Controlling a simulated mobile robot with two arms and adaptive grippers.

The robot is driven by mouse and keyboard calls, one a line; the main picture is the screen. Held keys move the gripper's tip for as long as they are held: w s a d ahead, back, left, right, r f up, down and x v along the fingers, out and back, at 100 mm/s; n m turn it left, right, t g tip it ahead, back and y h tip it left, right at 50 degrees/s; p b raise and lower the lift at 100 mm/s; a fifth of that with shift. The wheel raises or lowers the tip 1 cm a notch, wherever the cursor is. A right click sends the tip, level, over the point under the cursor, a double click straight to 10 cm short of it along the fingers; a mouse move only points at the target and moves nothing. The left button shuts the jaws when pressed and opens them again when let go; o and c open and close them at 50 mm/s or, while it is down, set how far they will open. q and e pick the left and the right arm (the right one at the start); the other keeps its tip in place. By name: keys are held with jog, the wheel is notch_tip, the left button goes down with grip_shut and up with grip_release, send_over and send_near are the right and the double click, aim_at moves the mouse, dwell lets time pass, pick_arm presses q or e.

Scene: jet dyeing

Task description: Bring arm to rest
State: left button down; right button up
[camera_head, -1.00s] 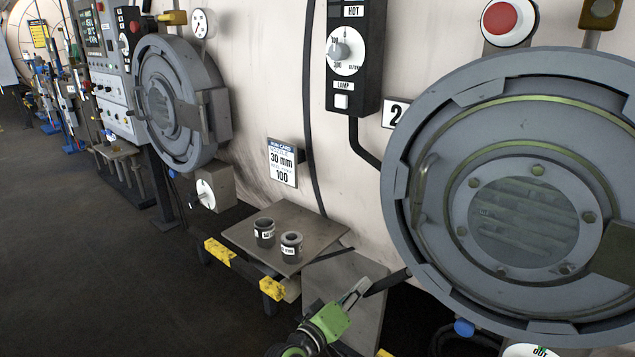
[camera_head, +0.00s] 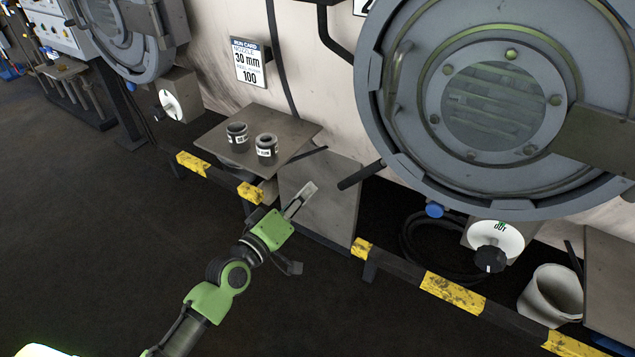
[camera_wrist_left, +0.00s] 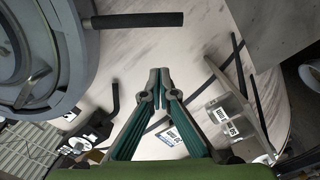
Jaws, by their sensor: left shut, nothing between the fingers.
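My left arm comes in from the lower left in the head view. Its green-bodied left gripper (camera_head: 302,198) is shut and empty, over a grey panel (camera_head: 322,212) below the small shelf. In the left wrist view the two fingers of the left gripper (camera_wrist_left: 159,72) meet at their tips with nothing between them. The black bar (camera_head: 360,174) by the large round door is just right of the fingertips in the head view. It also shows at the top of the left wrist view (camera_wrist_left: 138,20). My right gripper is in neither view.
A large round door (camera_head: 395,120) fills the upper right. A yellow-black rail (camera_head: 452,292) runs along the front, with a white bucket (camera_head: 552,295) behind it. The dark floor at left is clear.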

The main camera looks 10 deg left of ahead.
pick_arm(q)
jog(key=shift+s+a+r, duration=0.1)
jog(key=shift+s+a, duration=0.25)
jog(key=shift+s, duration=0.2)
jog(key=s+a+f+m+g+y, duration=0.15)
jog(key=s+f, duration=0.25)
jog(key=f, duration=0.8)
jog(key=s+a+f+m+g+y, duration=0.1)
jog(key=s+a+f+g, duration=0.3)
jog(key=f, duration=0.8)
jog(key=s+a+f+m+g+y, duration=0.15)
jog(key=s+f, duration=0.35)
jog(key=f, duration=0.7)
jog(key=s+f+m+g, duration=0.1)
jog(key=s+f+g, duration=0.2)
jog(key=s+f, duration=0.4)
jog(key=s+a+f+m+g+y, duration=0.1)
jog(key=s+f, duration=0.6)
jog(key=s, duration=1.1)
jog(key=s+f+m+g+y, duration=0.1)
jog(key=s+f+m+g, duration=0.2)
jog(key=s+f, duration=0.4)
jog(key=s+g, duration=0.1)
jog(key=s, duration=0.4)
jog(key=shift+s+a+g, duration=0.2)
jog(key=shift+s+g, duration=0.1)
jog(key=shift+s, duration=0.05)
